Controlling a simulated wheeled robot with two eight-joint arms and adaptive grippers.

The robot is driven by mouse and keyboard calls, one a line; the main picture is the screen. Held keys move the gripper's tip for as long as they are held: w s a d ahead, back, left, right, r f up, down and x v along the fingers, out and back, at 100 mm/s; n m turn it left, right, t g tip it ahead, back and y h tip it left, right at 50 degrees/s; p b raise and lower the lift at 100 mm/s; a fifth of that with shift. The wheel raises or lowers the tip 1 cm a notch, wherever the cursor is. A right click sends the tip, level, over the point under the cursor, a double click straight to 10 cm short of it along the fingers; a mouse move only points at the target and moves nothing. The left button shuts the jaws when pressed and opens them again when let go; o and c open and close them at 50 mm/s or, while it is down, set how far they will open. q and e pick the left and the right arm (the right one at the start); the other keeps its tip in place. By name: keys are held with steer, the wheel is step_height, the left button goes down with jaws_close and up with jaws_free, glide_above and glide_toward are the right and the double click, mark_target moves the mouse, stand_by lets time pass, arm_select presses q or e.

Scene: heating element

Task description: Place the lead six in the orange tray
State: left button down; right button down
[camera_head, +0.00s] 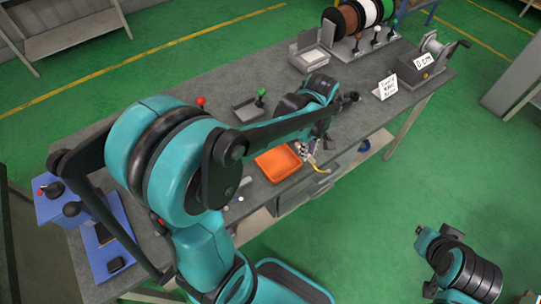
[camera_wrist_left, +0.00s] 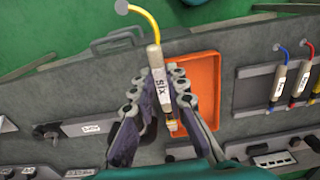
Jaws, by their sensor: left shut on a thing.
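The lead six is a pale stick labelled "SIX" (camera_wrist_left: 158,88) with a yellow wire. My left gripper (camera_wrist_left: 157,85) is shut on it, one finger on each side. In the head view the left gripper (camera_head: 308,148) is beside the orange tray (camera_head: 278,163), and the yellow wire (camera_head: 320,168) hangs out toward the table's front edge. In the wrist view the orange tray (camera_wrist_left: 207,75) lies just right of the lead, and the right finger covers part of it. The height of the lead above the table is hard to judge.
In the wrist view, other leads with blue and red wires (camera_wrist_left: 280,78) (camera_wrist_left: 305,78) lie in a dark tray at the right. In the head view, cable spools (camera_head: 358,15), a crank device (camera_head: 432,55) and a small sign (camera_head: 385,87) stand farther along the table.

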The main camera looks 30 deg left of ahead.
arm_select(q)
steer(key=shift+s+f, duration=0.1)
steer(key=shift+f, duration=0.25)
steer(key=b, duration=0.4)
glide_above(276, 161)
step_height(276, 161, down, 6)
steer(key=shift+f, duration=0.2)
step_height(276, 161, down, 4)
steer(key=shift+f+b, duration=0.1)
steer(key=shift+b, duration=0.7)
steer(key=shift+a, duration=0.1)
steer(key=shift+f, duration=0.1)
steer(key=c, duration=1.5)
jaws_free()
steer(key=shift+c, duration=0.2)
